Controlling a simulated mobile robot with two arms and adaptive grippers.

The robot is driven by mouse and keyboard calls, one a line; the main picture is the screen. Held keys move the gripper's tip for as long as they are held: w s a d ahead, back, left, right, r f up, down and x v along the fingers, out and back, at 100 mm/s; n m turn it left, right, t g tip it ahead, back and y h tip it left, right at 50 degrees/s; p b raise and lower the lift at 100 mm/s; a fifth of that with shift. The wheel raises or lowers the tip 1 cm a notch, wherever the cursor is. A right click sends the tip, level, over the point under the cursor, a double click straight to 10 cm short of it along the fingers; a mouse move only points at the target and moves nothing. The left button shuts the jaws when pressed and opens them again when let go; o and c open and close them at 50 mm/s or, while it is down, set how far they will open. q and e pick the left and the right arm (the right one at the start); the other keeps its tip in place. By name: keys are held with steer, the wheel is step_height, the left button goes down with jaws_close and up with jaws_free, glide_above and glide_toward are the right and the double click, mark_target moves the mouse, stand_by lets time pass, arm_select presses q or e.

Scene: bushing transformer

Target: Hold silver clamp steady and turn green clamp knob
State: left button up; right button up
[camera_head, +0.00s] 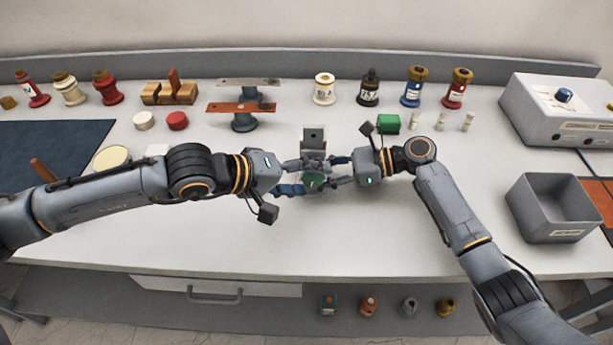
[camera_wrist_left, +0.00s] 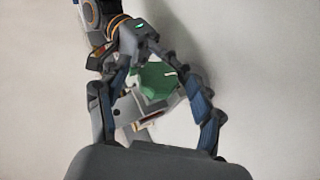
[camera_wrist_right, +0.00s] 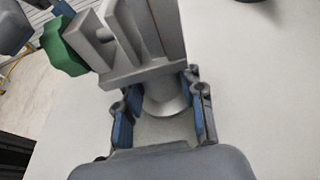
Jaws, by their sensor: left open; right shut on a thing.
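The silver clamp (camera_head: 314,137) stands on the table in front of me, with its green knob (camera_head: 314,180) on the near side. My right gripper (camera_head: 334,172) reaches in from the right. In the right wrist view its fingers (camera_wrist_right: 162,112) are shut on the round lower part of the silver clamp (camera_wrist_right: 140,40), and the green knob (camera_wrist_right: 62,45) shows at upper left. My left gripper (camera_head: 302,178) reaches in from the left. In the left wrist view its open fingers (camera_wrist_left: 155,88) lie on either side of the green knob (camera_wrist_left: 155,80); I cannot tell whether they touch it.
A grey control box (camera_head: 560,108) and an open grey bin (camera_head: 553,210) stand at right. Several bushings and small parts line the back. A green block (camera_head: 389,123) sits behind my right gripper. The table front is clear.

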arm_select(q)
steer(key=v, duration=1.2)
arm_select(e)
steer(key=o, duration=0.9)
steer(key=shift+o, duration=0.2)
steer(key=shift+d, duration=0.1)
